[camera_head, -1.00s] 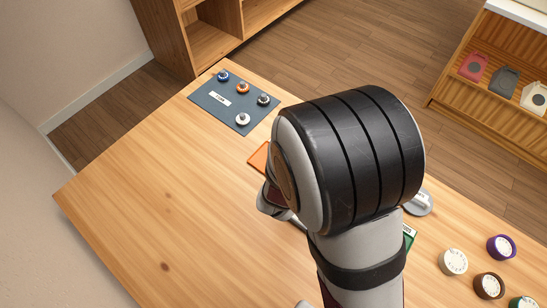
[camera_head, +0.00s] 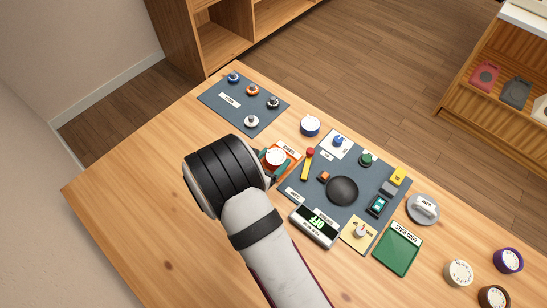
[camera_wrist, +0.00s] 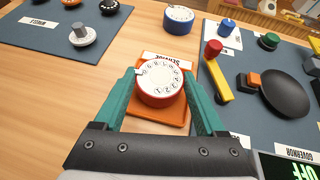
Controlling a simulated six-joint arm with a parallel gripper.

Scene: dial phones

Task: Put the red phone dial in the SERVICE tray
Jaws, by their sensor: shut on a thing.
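The red phone dial (camera_wrist: 160,82) has a white numbered face. It also shows in the head view (camera_head: 275,157). My gripper (camera_wrist: 160,80) is shut on it, with one green finger on each side. The dial is over the orange SERVICE tray (camera_wrist: 158,116), and the tray's white label shows partly just behind it. In the head view the tray (camera_head: 295,152) shows beside the fingers, the rest hidden by dial and gripper. I cannot tell whether the dial touches the tray.
A blue-rimmed dial (camera_wrist: 179,20) stands behind the tray. A dark mat (camera_head: 320,205) with a black disc, a yellow-and-red tool and small parts lies right. A green tray (camera_head: 398,249) is farther right. Another mat (camera_wrist: 60,42) with knobs lies left. Bare wood lies front left.

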